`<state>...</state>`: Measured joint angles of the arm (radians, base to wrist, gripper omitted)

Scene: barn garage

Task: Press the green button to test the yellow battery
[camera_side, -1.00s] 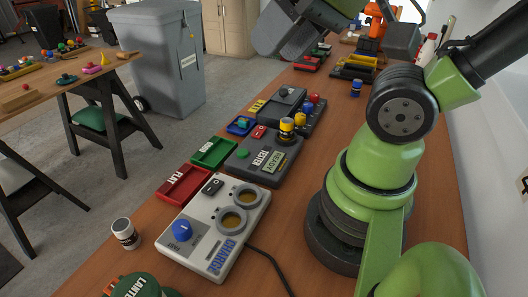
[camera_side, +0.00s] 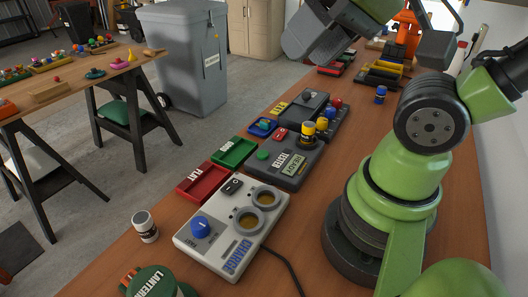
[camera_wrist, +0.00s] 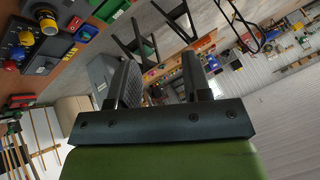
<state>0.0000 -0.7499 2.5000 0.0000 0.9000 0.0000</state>
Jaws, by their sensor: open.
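The dark grey tester (camera_side: 285,174), with a display that seems to read READY, sits on the bench in the side view. Its round green button (camera_side: 263,155) is on its left part, uncovered. A yellow battery with dark bands (camera_side: 308,131) stands upright at the tester's far right. In the wrist view, a yellow cylinder (camera_wrist: 47,20) shows at the top left, probably this battery. My gripper (camera_wrist: 161,80) is open and empty, its two fingers apart. In the side view it hangs high above the bench's far part, well clear of the button; its fingertips are hard to make out there.
A white charger (camera_side: 228,238) with a blue knob stands nearer, beside a red tray (camera_side: 203,183) and a green tray (camera_side: 234,151). A dark box (camera_side: 303,107) adjoins the tester. Bare bench lies right.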

